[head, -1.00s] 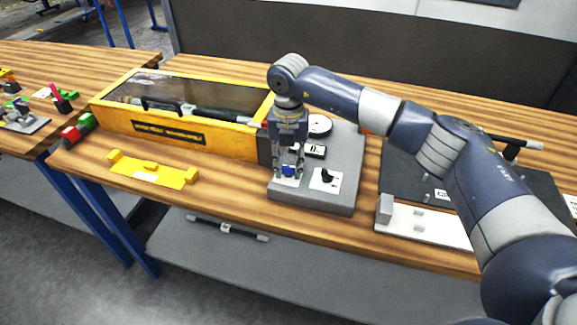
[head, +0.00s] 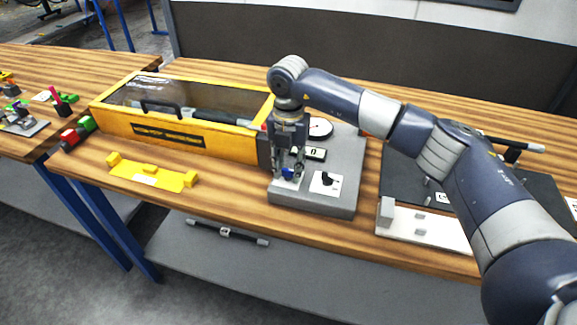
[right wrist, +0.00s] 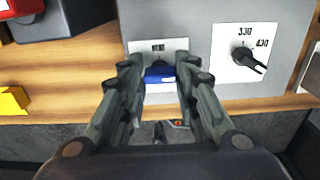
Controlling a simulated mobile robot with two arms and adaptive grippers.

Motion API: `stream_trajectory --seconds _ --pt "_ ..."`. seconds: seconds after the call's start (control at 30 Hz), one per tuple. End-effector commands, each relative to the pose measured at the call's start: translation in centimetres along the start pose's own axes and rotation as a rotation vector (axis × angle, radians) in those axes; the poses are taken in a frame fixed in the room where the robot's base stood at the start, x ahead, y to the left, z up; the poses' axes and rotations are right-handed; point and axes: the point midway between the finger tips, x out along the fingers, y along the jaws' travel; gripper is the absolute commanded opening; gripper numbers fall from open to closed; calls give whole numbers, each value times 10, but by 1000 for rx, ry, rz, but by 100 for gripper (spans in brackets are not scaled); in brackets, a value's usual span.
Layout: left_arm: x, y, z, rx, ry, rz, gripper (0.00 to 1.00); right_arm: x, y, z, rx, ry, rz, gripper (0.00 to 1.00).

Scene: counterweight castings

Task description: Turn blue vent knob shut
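The blue vent knob (head: 287,174) sits on a white label plate on the top of a grey control box (head: 315,204). In the right wrist view the knob (right wrist: 160,75) shows as a blue bar lying crosswise, below dark lettering too small to read surely. My right gripper (head: 288,172) points down over the knob. In the right wrist view its fingers (right wrist: 159,70) stand apart, one on each side of the knob, with what look like narrow gaps. Contact cannot be made out. My left gripper is not in view.
A black pointer knob (head: 326,181) with a numbered scale is close to the right. A small display (head: 315,153) and round dial (head: 320,128) lie behind. A yellow case with a clear lid (head: 185,140) stands at left. A yellow bracket (head: 150,176) lies in front.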

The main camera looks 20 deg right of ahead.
Motion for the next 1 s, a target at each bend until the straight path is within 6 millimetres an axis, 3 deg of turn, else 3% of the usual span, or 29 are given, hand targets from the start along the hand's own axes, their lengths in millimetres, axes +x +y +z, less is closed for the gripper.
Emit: stream_trajectory --seconds 0.03,0.07,0.47,0.57,1.0 --pt "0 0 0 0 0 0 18 -2 0 1 1 -3 3 42" --pt "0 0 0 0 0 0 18 -2 0 1 1 -3 3 48" --pt "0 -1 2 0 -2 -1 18 -4 0 0 -1 -1 2 48" --pt "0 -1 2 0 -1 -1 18 -16 1 1 -1 -2 3 48" --pt "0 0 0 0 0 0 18 -102 1 1 -1 -3 3 48"
